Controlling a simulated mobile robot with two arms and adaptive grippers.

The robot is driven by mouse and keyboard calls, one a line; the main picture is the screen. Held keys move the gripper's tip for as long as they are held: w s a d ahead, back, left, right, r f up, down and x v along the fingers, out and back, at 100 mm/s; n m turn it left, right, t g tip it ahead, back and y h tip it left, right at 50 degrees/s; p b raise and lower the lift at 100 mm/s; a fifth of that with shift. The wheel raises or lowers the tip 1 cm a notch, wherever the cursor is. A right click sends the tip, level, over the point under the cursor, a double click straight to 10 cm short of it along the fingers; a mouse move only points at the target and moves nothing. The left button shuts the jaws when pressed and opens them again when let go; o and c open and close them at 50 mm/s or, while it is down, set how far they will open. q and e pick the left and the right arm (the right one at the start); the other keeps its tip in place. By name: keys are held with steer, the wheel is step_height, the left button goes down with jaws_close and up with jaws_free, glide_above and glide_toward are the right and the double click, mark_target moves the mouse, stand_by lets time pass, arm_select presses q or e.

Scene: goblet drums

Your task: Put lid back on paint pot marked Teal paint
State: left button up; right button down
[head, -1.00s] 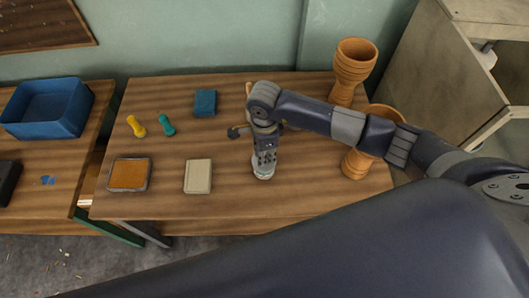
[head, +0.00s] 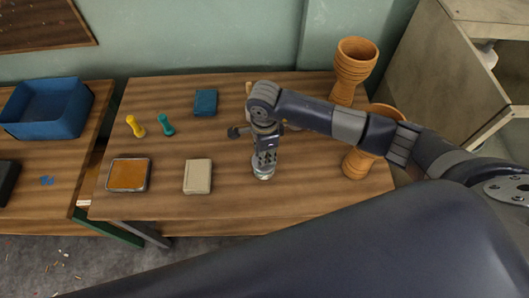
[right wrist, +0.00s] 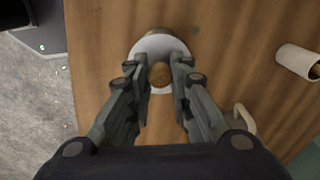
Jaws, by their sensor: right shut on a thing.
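My right gripper (head: 264,174) points down over the front middle of the table. In the right wrist view, the right gripper (right wrist: 160,80) is shut on the brown knob of a pale round lid (right wrist: 152,44). The lid lies between and beyond the fingertips. Whether it touches a pot or the table below is hidden. A white cylinder with a brown end (right wrist: 296,61), possibly a paint pot, shows at the right of that view. I can read no Teal paint mark. My left gripper is not in view.
A blue bin (head: 48,128) is on another table.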

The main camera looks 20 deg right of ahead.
steer(key=shift+f, duration=0.1)
stand_by(0.4)
stand_by(0.3)
steer(key=c, duration=1.4)
jaws_free()
steer(key=shift+o, duration=0.2)
steer(key=o, duration=0.5)
steer(key=shift+r+p, duration=1.9)
steer(key=shift+r, duration=1.7)
